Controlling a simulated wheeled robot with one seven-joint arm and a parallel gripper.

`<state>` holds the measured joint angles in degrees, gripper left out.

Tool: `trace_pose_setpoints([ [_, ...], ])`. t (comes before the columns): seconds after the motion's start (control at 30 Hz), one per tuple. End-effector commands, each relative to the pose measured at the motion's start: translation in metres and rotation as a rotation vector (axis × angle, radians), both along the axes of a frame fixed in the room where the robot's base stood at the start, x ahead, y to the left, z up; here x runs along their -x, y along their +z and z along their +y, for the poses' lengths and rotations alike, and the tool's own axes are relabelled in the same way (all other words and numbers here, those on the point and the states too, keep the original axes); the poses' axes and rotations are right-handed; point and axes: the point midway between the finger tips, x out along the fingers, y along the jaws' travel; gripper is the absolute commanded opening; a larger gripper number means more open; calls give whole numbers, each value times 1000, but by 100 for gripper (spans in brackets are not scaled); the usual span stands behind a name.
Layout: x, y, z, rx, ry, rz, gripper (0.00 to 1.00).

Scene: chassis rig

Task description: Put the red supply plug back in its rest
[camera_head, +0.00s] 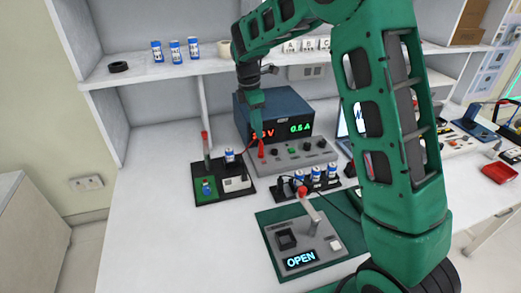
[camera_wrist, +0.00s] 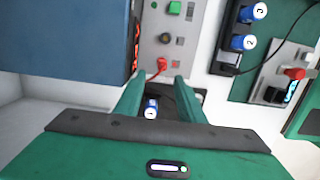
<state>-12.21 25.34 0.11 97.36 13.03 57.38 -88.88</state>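The red supply plug (camera_head: 261,150) is at the front of the blue bench supply (camera_head: 285,107), left of a green button. In the wrist view the red plug (camera_wrist: 161,64), with a short red lead, lies just beyond my fingertips, in line with the gap between them. My gripper (camera_head: 257,128) points down over the supply's front and hides part of its red voltage readout; the green readout shows 0.5 A. In the wrist view my gripper (camera_wrist: 157,80) has its fingers apart with nothing clamped between them. I cannot tell which panel feature is the plug's rest.
A black board (camera_head: 210,196) with a red-handled lever and a blue-white cell stands left of the supply. A black holder (camera_head: 325,187) carries several cells. A green panel (camera_head: 270,222) with a lever reads OPEN. The bench's front left is clear.

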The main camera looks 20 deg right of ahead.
Motion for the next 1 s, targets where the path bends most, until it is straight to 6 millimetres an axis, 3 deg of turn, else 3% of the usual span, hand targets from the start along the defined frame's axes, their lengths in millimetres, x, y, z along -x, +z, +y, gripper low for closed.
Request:
trace_pose_setpoints([
  [0.13,1,-23,-3,0,-2,3,36],
  [0.43,2,-44,-8,0,-4,2,36],
  [0.7,4,-79,-15,0,-4,2,36],
  [1.0,3,-88,-16,0,-4,0,36],
])
